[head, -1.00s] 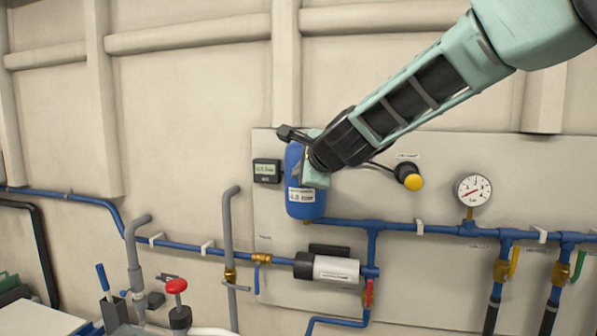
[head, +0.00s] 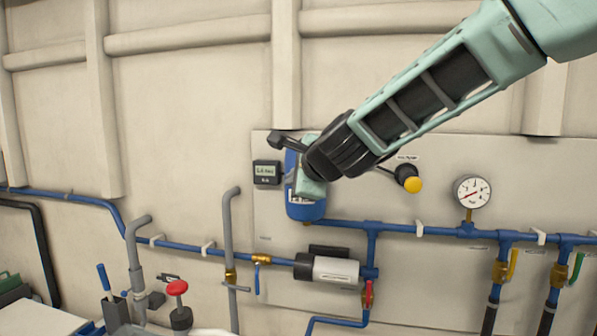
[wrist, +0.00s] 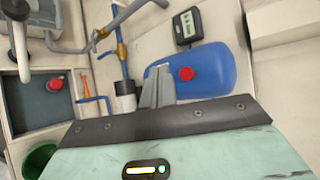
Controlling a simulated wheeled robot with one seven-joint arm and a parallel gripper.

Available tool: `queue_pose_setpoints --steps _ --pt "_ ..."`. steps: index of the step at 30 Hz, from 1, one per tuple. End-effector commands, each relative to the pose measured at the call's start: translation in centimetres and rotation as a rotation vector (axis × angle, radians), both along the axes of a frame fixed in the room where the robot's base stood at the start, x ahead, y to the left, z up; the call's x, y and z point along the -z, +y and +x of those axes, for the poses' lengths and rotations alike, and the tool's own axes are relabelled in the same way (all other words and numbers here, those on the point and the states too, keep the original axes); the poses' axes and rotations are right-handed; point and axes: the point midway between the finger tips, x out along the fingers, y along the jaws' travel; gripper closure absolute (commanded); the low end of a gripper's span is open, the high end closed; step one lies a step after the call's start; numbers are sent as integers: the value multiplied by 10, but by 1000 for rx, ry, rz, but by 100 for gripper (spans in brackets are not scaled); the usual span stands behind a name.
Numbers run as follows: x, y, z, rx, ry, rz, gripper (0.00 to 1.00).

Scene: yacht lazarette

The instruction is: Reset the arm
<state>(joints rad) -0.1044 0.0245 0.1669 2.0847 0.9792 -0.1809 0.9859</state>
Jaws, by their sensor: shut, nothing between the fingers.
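My arm reaches in from the upper right in the head view, and its wrist end hangs in front of a blue tank (head: 306,208) on the wall panel. The fingertips are hidden behind my wrist there. In the wrist view my gripper (wrist: 158,72) shows as grey fingers closed together with nothing between them. The blue tank (wrist: 212,78), with a red cap (wrist: 186,74), lies beyond the fingers. I cannot tell whether the fingers touch it.
Blue pipes (head: 400,227) run along the panel, with a gauge (head: 472,191), a yellow knob (head: 413,185) and a small display (head: 267,172). A pump (head: 335,269) sits below the tank. A red-knobbed fitting (head: 177,288) stands at lower left. The upper left wall is bare.

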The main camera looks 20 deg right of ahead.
Motion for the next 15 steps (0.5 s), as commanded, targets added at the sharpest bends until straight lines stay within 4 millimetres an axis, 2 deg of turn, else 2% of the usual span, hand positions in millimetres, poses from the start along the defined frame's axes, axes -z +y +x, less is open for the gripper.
queue_pose_setpoints --steps 6,15 --pt "0 8 -12 0 0 0 100" --pt "0 8 -13 0 0 0 100"
